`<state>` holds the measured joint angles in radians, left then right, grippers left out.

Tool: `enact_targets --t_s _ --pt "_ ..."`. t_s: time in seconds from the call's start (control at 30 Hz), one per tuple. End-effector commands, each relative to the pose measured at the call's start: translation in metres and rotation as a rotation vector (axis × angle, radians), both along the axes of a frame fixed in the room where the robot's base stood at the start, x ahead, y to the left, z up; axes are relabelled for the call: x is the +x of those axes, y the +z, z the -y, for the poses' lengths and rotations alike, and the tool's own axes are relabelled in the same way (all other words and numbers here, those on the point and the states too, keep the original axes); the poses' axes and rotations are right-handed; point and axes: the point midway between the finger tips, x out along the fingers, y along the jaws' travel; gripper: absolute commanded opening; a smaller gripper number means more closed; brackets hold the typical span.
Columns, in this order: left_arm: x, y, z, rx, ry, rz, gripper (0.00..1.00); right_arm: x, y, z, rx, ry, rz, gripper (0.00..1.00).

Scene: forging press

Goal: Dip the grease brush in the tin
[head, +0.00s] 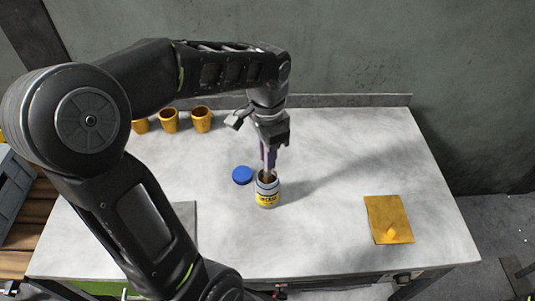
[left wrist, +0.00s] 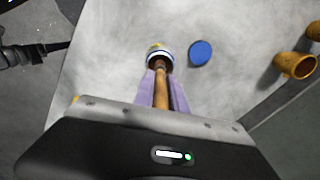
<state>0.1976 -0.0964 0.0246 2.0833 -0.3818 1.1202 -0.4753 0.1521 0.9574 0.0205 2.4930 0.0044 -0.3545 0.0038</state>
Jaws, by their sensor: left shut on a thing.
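My left gripper (head: 269,150) is above the tin, its purple fingers pointing down. It is shut on the grease brush, whose wooden handle (left wrist: 161,88) shows between the fingers in the left wrist view. The open tin (head: 267,194), white with a yellow label, stands upright on the table; it also shows in the left wrist view (left wrist: 158,52). The brush's lower end is at the tin's mouth and appears to reach inside; its bristles are hidden. A blue lid (head: 243,175) lies left of the tin. I cannot make out my right gripper.
Several orange cups (head: 202,119) stand at the table's back left. A yellow mat (head: 378,213) with a small yellow lump lies at the right. A grey plate (head: 187,215) is partly behind my arm. The table (head: 340,130) is clear at the back right.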

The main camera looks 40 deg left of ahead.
Motion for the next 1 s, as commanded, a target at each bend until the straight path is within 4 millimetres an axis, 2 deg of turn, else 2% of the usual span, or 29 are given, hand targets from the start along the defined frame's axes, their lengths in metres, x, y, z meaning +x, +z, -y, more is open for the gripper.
enact_targets --t_s 0.17,0.8,1.0 --pt "-0.001 0.004 0.000 -0.001 0.000 -0.005 0.00 0.000 0.005 0.000 0.000 0.000 0.000 0.76" --pt "0.000 0.062 0.000 0.000 0.000 -0.001 0.00 0.000 0.051 0.000 0.000 0.000 0.000 0.76" --pt "0.000 0.070 0.000 0.000 0.000 -0.001 0.00 0.000 0.057 0.000 0.000 0.000 0.000 0.76"
